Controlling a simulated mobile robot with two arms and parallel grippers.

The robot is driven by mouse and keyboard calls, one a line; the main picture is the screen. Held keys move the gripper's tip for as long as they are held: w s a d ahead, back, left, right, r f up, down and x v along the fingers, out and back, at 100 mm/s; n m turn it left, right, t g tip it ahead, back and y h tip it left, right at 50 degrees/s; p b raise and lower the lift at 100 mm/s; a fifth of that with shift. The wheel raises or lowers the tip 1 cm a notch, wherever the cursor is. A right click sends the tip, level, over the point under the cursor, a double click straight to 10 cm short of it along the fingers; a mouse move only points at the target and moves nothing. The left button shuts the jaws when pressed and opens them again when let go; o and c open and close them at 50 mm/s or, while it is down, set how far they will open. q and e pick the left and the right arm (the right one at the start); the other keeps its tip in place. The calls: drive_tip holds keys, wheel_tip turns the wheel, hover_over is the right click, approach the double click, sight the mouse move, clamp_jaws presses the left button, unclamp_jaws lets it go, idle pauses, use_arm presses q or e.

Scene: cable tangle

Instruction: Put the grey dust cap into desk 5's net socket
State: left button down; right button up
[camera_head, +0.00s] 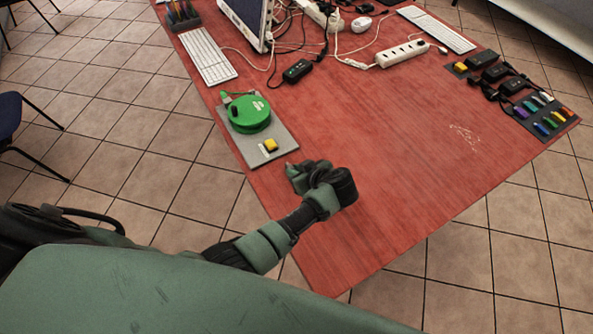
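My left gripper (292,170) is over the near left part of the red desk, just right of the grey pad. Its fingers are small and partly hidden by its own dark wrist, so I cannot tell whether they are open, shut or holding something. My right gripper is not in view. I cannot pick out the grey dust cap or desk 5's net socket at this size. A small yellow block (271,145) with a pale piece beside it sits on the near end of the grey pad (285,138).
A green round reel (249,114) sits on the pad. A white keyboard (208,56), a black adapter (297,71), a white power strip (403,54) and tangled cables lie farther back. A dark tray of coloured pieces (545,113) is at right. The desk's middle (380,130) is clear.

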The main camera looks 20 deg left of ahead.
use_arm(q)
wheel_tip(320, 180, up, 4)
drive_tip(key=p, duration=0.3)
drive_tip(key=shift+f, duration=0.15)
wheel_tip(320, 180, up, 3)
drive_tip(key=p, duration=0.2)
drive_tip(key=shift+p, duration=0.3)
drive_tip(key=c, duration=2)
unclamp_jaws()
drive_tip(key=shift+c, duration=0.2)
drive_tip(key=shift+d+r, duration=0.1)
drive_tip(key=shift+r, duration=0.1)
clamp_jaws()
